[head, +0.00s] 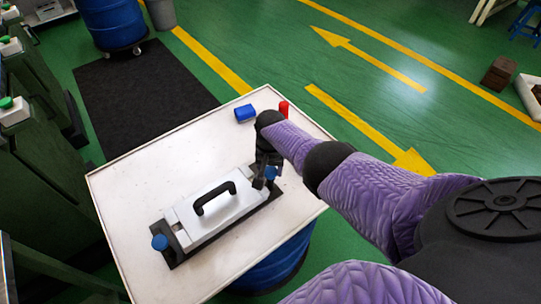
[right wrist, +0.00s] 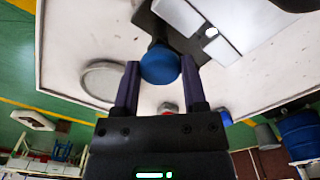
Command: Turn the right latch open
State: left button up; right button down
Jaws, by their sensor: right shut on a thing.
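The mould (head: 240,208) is a pale grey block with a black handle (head: 214,195), lying on a dark base on the white table (head: 130,190). The right latch has a blue knob (head: 270,172) at the mould's right end. My right gripper (head: 267,170) is at this knob. In the right wrist view, the blue knob (right wrist: 160,66) sits between the two fingers of my gripper (right wrist: 160,82), which is shut on it. The left latch's blue knob (head: 159,242) stands at the mould's left end. My left gripper is out of view.
A blue block (head: 244,113) and a red cylinder (head: 283,108) are at the table's far side. The table's left part is bare. A blue drum (head: 275,268) shows below the table edge. A dark mat (head: 140,95) lies on the green floor.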

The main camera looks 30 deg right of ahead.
aim_at(270, 170)
jog(key=shift+w, duration=0.1)
dwell(0.3)
jog(key=shift+c, duration=0.7)
grip_release()
notch_tip(270, 170, up, 10)
jog(key=p, duration=0.7)
